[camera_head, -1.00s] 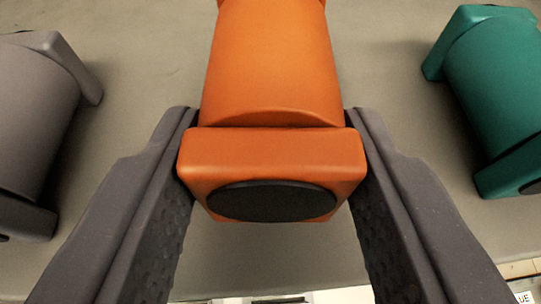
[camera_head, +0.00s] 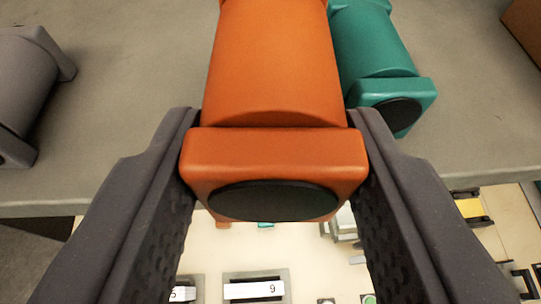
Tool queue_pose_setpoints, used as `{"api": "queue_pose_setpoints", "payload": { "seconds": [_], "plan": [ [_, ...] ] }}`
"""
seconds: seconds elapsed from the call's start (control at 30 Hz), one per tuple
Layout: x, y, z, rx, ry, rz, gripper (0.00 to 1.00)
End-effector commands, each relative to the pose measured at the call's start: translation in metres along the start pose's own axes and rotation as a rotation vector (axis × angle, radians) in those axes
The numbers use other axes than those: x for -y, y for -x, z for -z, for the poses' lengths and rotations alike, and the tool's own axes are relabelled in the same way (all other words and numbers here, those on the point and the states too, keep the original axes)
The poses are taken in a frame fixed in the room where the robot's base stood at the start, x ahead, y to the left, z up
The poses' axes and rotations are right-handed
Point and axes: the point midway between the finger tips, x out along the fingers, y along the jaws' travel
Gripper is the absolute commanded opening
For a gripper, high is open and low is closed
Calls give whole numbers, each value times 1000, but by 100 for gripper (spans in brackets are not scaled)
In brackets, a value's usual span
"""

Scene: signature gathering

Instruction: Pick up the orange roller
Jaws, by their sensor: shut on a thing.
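The orange roller (camera_head: 275,70) fills the upper middle of the head camera view, its square end cap with a dark oval disc facing me. My gripper (camera_head: 275,150) is shut on this end cap, one dark finger against each side. The roller appears held above the grey surface, with that surface's front edge now behind and below it. The roller's far end is cut off by the top of the frame.
A green roller (camera_head: 375,50) lies on the grey surface (camera_head: 130,125) just right of the orange one, partly hidden by it. A grey roller (camera_head: 25,90) lies at the left. A brown block (camera_head: 525,30) shows at top right. Below is a pale panel with labels, one reading 9 (camera_head: 253,290).

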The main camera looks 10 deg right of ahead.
Motion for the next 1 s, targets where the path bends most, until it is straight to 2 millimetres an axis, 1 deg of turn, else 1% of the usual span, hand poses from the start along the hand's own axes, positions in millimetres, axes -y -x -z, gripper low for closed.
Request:
{"api": "queue_pose_setpoints", "payload": {
  "seconds": [0.03,0.1,0.5,0.8,1.0],
  "plan": [
    [-6,4,-2,-2,-2,-2,10],
    [-12,8,-3,-1,-2,-2,10],
    [-41,33,-8,-3,-1,0,10],
    [-60,47,-12,-1,-1,-1,10],
    [-67,55,-13,-2,-1,1,10]
  ]
}}
